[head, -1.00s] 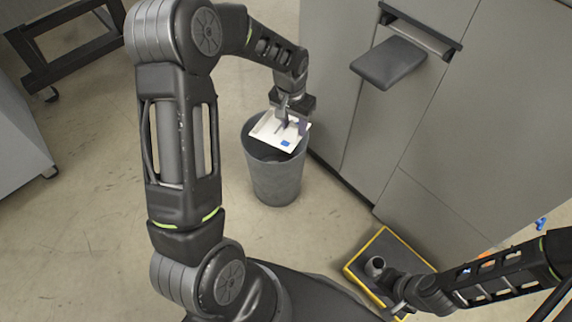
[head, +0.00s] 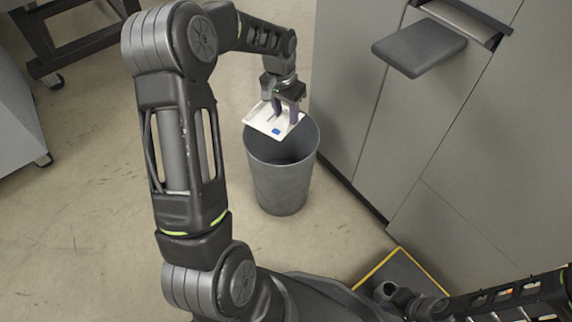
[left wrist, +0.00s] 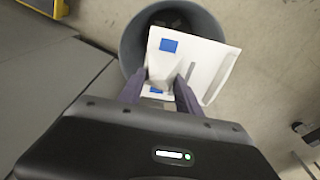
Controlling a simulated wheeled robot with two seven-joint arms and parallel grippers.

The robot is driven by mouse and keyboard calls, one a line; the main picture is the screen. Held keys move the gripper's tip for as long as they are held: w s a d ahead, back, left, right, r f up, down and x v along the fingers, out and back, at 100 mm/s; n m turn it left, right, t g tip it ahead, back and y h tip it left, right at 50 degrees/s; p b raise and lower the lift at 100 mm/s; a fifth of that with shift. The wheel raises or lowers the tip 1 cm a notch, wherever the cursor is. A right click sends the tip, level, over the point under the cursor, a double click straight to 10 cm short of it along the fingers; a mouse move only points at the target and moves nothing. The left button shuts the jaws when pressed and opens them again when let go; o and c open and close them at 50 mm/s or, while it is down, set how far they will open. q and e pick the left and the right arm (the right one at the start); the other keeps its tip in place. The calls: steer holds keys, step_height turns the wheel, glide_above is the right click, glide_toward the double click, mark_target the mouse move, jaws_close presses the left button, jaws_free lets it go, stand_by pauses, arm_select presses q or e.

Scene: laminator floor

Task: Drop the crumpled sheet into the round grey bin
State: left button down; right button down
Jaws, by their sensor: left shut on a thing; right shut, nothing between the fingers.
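The sheet (head: 262,122) is white with blue patches and looks bent rather than balled up. My left gripper (head: 277,112) is shut on it and holds it above the far left part of the bin's mouth. The round grey bin (head: 282,187) stands upright on the floor, its mouth partly covered by the sheet. In the left wrist view the sheet (left wrist: 195,65) hangs between the fingertips (left wrist: 163,88) with the bin's rim (left wrist: 127,45) around and behind it. Something dark lies inside the bin there. My right gripper (head: 405,303) is shut and empty at the lower right.
A grey machine cabinet (head: 400,130) with a dark protruding tray (head: 419,48) stands right of the bin. A dark mat with a yellow edge (head: 377,268) lies at the lower right. A dark wheeled frame (head: 62,50) is at the upper left. Floor left of the bin is clear.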

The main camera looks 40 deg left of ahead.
arm_select(q)
steer(key=shift+f+b, duration=2.1)
steer(key=shift+f, duration=0.75)
steer(key=c, duration=0.7)
jaws_free()
steer(key=shift+c, duration=0.2)
steer(key=r+p, duration=0.1)
steer(key=r, duration=0.1)
steer(key=r+p, duration=0.1)
steer(key=r, duration=0.2)
steer(key=s+r+p, duration=0.1)
steer(key=r, duration=0.2)
steer(key=shift+f, duration=0.1)
steer(key=shift+s, duration=0.1)
